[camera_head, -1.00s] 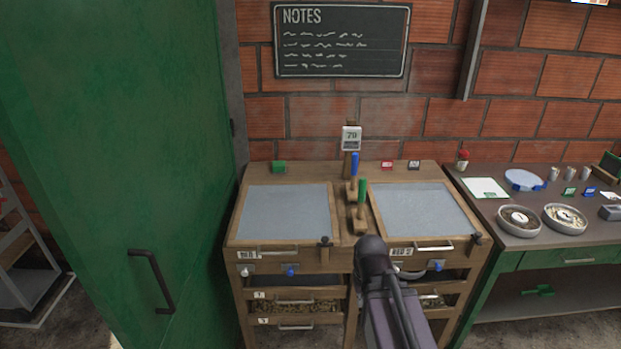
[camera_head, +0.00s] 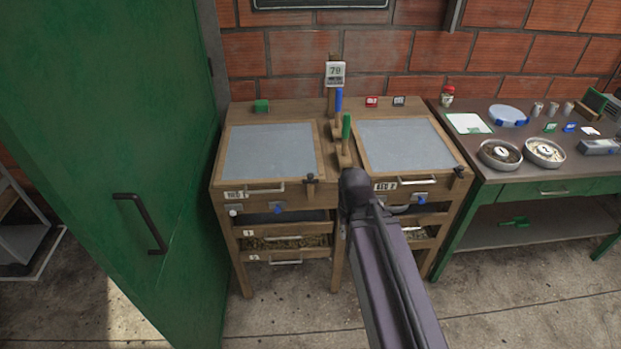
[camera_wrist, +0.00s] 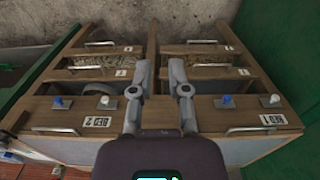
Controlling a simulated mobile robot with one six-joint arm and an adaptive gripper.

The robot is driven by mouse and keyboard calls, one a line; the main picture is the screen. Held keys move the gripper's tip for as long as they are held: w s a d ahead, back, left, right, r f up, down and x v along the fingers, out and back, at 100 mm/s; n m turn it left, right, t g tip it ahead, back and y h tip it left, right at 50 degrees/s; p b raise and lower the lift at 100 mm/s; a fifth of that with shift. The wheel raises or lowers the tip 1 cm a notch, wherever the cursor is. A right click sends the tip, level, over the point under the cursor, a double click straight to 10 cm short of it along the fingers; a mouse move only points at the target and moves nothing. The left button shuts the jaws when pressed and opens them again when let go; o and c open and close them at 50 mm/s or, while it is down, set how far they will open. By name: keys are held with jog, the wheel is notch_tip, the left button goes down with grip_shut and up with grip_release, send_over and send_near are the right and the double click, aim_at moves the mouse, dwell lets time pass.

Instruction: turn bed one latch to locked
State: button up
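The bed one unit is the left half of a wooden bench, labelled BED 1 (camera_head: 236,195), with a grey lid (camera_head: 270,150). A small black latch (camera_head: 311,180) sits at that lid's front right corner; its setting is too small to tell. A blue knob (camera_head: 278,208) and a white knob (camera_head: 233,211) are on the panel below. In the wrist view, the BED 1 label (camera_wrist: 272,120), blue knob (camera_wrist: 228,99) and white knob (camera_wrist: 274,99) show upside down at right. My gripper (camera_wrist: 160,68) is open and empty, in front of the bench between the two beds. My arm hides it in the head view.
Bed two (camera_head: 405,145) is on the right, with its own black latch (camera_head: 458,172) and blue knob (camera_head: 420,198). A green door (camera_head: 110,150) is close at left. A side table (camera_head: 470,180) stands at right.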

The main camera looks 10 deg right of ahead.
jog(key=o, duration=0.3)
jog(key=shift+w+f, duration=0.2)
jog(key=shift+f, duration=0.05)
jog(key=shift+o, duration=0.7)
jog(key=shift+w+f+h+b, duration=0.2)
jog(key=shift+f+h+b, duration=0.1)
jog(key=shift+b, duration=0.25)
jog(key=m+t+h+b, duration=0.9)
jog(key=t+h+b, duration=0.35)
jog(key=b, duration=0.75)
send_near(308, 177)
jog(key=v, duration=0.3)
jog(key=shift+w+d+r, duration=0.1)
jog(key=shift+w, duration=0.05)
jog(key=shift+w+d, duration=0.1)
jog(key=shift+d, duration=0.05)
jog(key=shift+x, duration=6.8)
